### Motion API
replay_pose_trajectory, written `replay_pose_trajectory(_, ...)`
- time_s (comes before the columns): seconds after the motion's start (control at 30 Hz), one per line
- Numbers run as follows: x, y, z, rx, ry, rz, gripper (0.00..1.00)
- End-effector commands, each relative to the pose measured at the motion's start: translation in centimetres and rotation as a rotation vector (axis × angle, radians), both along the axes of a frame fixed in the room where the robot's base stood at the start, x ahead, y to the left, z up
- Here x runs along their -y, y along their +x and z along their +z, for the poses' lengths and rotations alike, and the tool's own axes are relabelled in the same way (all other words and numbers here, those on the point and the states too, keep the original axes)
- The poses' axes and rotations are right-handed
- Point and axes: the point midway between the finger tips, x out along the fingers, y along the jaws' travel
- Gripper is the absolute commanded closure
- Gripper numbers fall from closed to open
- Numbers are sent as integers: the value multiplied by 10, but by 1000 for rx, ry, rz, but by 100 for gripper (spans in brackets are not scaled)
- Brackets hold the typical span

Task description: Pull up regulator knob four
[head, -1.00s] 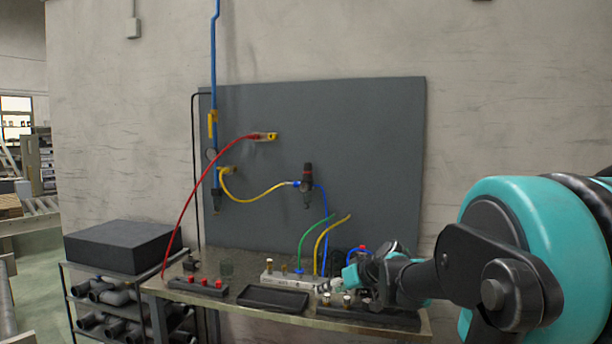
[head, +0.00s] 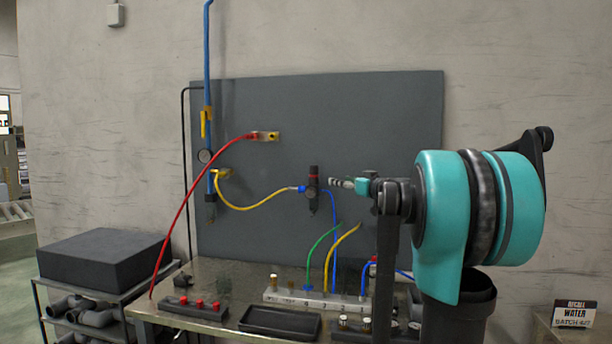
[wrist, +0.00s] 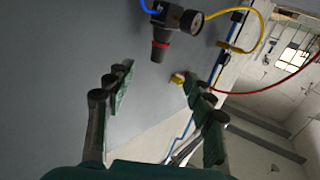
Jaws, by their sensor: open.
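The regulator (head: 313,192) is mounted on the grey panel, with a dark knob (head: 314,172) with a red band on its top. No number is readable on it. In the wrist view the regulator (wrist: 171,18) is at the top centre and its knob (wrist: 161,43) points down the picture, toward the gap between my fingers. My gripper (head: 340,183) is just right of the regulator in the head view, apart from it. In the wrist view my gripper (wrist: 158,88) is open and empty, its fingers spread either side of the knob's line.
A yellow hose (head: 250,206) and a blue hose (head: 335,235) join the regulator. A red hose (head: 195,190) arcs to a fitting on the left. The bench below holds a black tray (head: 280,321), a manifold with hoses and red-capped parts (head: 198,303).

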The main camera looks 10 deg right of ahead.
Motion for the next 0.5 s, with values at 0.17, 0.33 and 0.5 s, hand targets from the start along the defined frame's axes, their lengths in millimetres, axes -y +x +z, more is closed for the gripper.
replay_pose_trajectory(0.17, -6, 12, 1, 2, 0, 1, 46)
replay_pose_trajectory(0.33, -20, 38, 1, 1, 0, 3, 46)
replay_pose_trajectory(0.5, -35, 68, 0, 1, 0, 3, 46)
